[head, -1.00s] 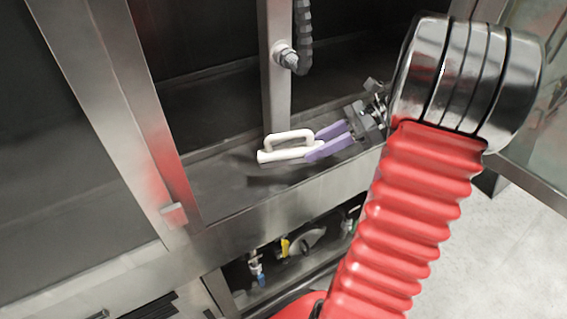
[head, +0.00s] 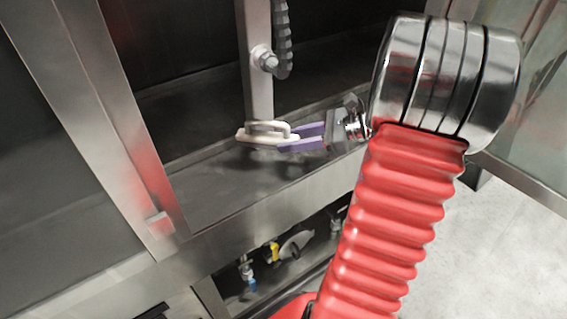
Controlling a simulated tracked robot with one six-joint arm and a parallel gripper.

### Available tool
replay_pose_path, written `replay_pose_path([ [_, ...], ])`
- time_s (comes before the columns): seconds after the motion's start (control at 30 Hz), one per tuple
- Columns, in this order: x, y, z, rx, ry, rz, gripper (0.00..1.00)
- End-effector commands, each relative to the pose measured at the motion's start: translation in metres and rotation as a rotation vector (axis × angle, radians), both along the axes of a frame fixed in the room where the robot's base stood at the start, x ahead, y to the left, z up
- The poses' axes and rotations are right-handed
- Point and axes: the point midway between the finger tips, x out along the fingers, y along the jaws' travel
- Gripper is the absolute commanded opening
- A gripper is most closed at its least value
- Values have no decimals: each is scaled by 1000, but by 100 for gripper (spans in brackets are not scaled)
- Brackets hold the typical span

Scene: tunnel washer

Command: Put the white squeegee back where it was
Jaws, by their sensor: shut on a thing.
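The white squeegee (head: 262,136) is a pale piece with a loop handle, seen in the head view just in front of the foot of a metal upright. My gripper (head: 301,137) has purple fingers and comes in from the right. Its fingers are shut on the right end of the squeegee. The squeegee lies roughly level, close above the grey metal ledge; I cannot tell whether it touches it. The part of the squeegee between the fingers is hidden.
The metal upright (head: 258,85) carries a grey ribbed hose (head: 281,40) on a fitting above the squeegee. A wide steel frame post (head: 115,120) stands at left. The ledge (head: 215,195) is bare in front. Valves (head: 272,252) sit in an opening below.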

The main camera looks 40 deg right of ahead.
Motion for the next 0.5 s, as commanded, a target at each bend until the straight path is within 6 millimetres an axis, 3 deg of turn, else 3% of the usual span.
replay_pose_path([
  [0.2, 0, 0, -33, 3, 2, 1, 10],
  [0.5, 0, 0, -39, 1, -1, 0, 10],
])
